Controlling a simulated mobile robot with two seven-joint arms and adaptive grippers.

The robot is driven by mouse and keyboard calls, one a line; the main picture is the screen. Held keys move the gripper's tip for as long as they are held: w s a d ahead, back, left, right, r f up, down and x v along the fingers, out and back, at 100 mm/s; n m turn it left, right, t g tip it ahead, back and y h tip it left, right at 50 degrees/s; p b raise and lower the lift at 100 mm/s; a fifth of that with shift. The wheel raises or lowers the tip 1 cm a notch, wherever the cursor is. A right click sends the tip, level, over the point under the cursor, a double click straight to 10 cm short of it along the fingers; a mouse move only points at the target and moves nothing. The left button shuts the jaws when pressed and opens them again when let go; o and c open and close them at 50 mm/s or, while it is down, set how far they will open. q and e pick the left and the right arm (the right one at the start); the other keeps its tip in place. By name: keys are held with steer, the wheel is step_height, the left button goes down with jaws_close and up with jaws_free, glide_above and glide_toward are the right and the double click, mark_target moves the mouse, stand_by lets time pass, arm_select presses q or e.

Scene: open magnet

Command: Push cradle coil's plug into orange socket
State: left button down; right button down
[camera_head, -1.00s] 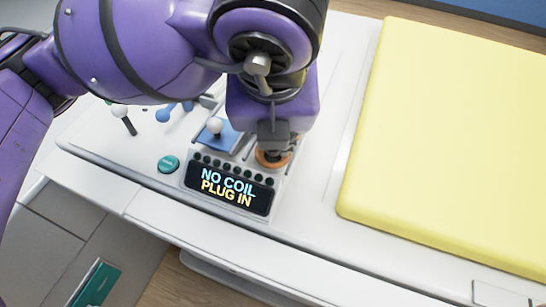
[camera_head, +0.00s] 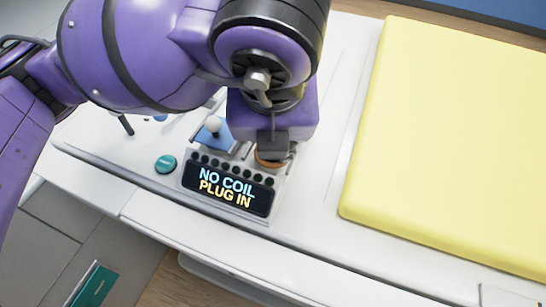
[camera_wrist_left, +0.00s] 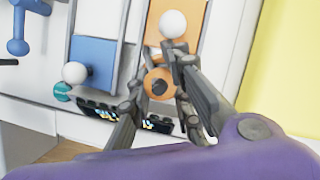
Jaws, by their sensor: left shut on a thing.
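My left gripper (camera_head: 272,150) points down over the orange socket (camera_head: 268,163), a round ring at the right end of the control panel. In the left wrist view, its two fingers (camera_wrist_left: 158,84) stand apart on either side of the orange round piece (camera_wrist_left: 150,76), which has a dark centre (camera_wrist_left: 160,87). This dark part looks like the plug in my grip; its outline is mostly hidden, and I cannot tell how deep it sits. The panel display (camera_head: 227,190) reads "NO COIL PLUG IN". My right gripper is out of view.
A blue slab with a white ball knob (camera_wrist_left: 75,72) is left of the gripper. An orange slab (camera_wrist_left: 190,30) with another white ball (camera_wrist_left: 173,24) is close to one finger. A teal button (camera_head: 165,164) sits left of the display. A yellow pad (camera_head: 450,130) lies to the right.

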arm_select(q)
steer(key=shift+s+f+b, duration=0.25)
steer(key=shift+f+b, duration=0.05)
steer(key=shift+f, duration=0.25)
stand_by(0.4)
steer(key=c, duration=1.9)
jaws_free()
steer(key=o, duration=0.4)
steer(key=shift+w, duration=0.15)
steer(key=shift+r, duration=0.25)
steer(key=shift+r, duration=0.4)
steer(key=v, duration=1.1)
